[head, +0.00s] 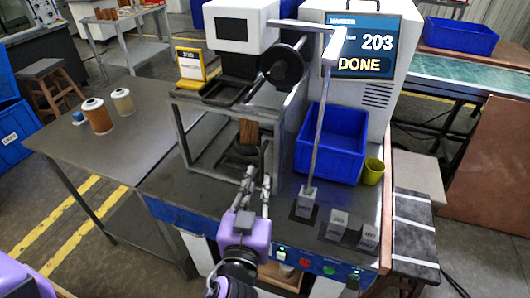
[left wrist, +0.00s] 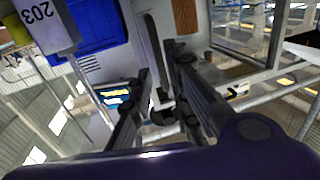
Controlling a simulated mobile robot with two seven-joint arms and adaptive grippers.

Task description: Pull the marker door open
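The marker is a machine with a white head (head: 240,25) and a screen (head: 362,45) reading 203 and DONE. A grey metal frame (head: 187,140), seemingly part of its door or guard, stands below the head. A dark upright bar (head: 264,155), which looks like the door handle, is just beyond my left gripper (head: 258,178). In the left wrist view the bar (left wrist: 154,50) runs down between the fingers of the left gripper (left wrist: 160,75), which are apart. I cannot tell whether they touch it. A brown cartridge (head: 248,132) stands inside the marker. My right gripper is not in view.
A blue bin (head: 332,143) and an olive cup (head: 373,171) stand right of the marker. A thin upright post (head: 320,125) rises before the bin, with small grey blocks (head: 337,225) beside it. Two cartridges (head: 97,116) (head: 122,101) stand on the left table, which is otherwise mostly clear.

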